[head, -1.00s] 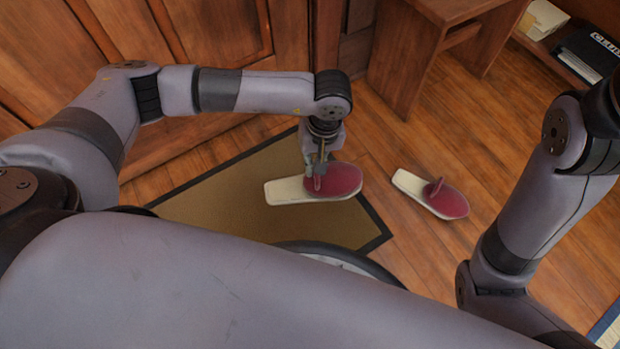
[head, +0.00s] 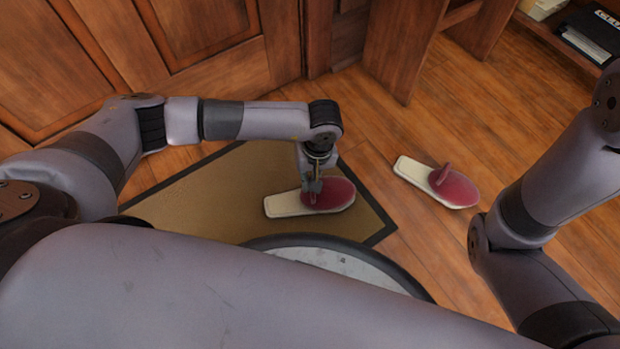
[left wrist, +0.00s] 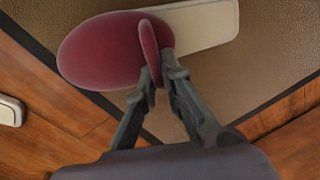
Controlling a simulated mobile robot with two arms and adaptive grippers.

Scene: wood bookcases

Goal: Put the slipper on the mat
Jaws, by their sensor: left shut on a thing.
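A slipper with a dark red upper and cream sole (head: 335,192) is held by my left gripper (head: 313,190) over the right part of the brown, black-edged mat (head: 205,195). In the left wrist view the two fingers (left wrist: 158,82) are closed on the thin red edge of the slipper's upper (left wrist: 100,50). The slipper lies roughly level, its toe to the right in the head view. Whether its sole touches the mat (left wrist: 285,50) I cannot tell. A matching slipper (head: 452,188) lies on the wood floor, right of the mat. My right gripper is out of view.
Wood cabinet doors (head: 200,35) stand behind the mat. A wooden stool or desk leg (head: 405,50) stands at the back middle, and a low shelf with books (head: 590,40) is at the back right. Bare floor (head: 400,140) lies between the mat and these.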

